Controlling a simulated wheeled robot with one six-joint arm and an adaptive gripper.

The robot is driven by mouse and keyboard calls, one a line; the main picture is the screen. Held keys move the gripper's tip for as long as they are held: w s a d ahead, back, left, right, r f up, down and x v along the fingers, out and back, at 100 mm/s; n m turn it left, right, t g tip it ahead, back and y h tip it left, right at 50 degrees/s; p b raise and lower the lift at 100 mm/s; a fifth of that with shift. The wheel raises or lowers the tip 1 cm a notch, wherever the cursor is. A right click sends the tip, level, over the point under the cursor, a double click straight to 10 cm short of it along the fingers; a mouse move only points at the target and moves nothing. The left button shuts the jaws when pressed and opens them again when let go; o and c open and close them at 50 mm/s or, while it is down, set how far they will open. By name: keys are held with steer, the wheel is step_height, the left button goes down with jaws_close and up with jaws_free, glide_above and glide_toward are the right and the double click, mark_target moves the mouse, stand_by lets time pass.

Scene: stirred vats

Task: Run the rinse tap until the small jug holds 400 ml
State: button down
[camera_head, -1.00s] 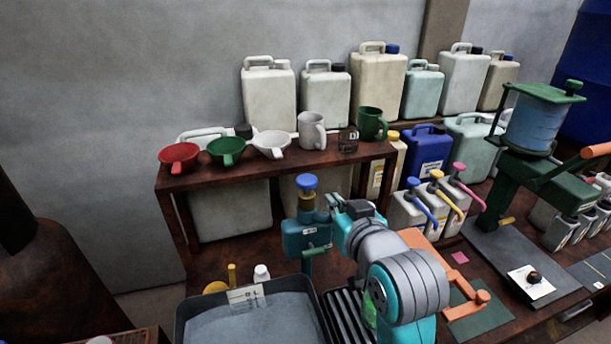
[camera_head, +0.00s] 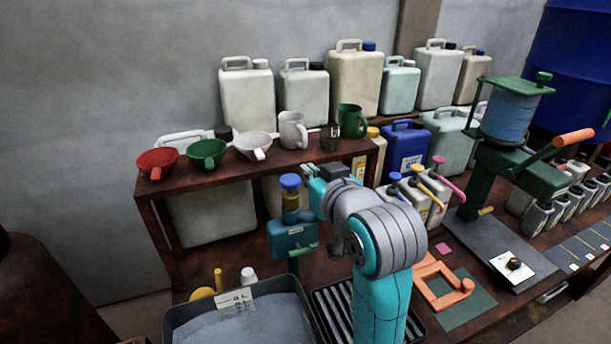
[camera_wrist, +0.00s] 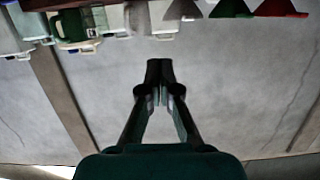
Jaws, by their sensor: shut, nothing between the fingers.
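The tap, a teal body (camera_head: 292,241) with a blue knob (camera_head: 290,181) on a brass neck and a green part low at its front, stands left of my arm at the sink. My gripper (camera_wrist: 158,88) is shut and empty in the wrist view, with bare wall behind it; the head view does not show its fingers clearly. A white jug (camera_head: 293,131) and a green jug (camera_head: 352,121) stand on the shelf. I cannot tell which vessel is the small jug. No water stream is visible, and my arm hides part of the drain rack.
A grey basin (camera_head: 240,322) and a slatted rack (camera_head: 333,312) lie in front of the tap. An orange frame (camera_head: 445,290) and pump bottles (camera_head: 416,205) are right of my arm.

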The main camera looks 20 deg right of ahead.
glide_above(295, 186)
steer(key=f, duration=0.2)
step_height(295, 186, down, 3)
steer(key=shift+r, duration=0.1)
steer(key=shift+f, duration=0.6)
steer(key=shift+f, duration=1.3)
stand_by(5.2)
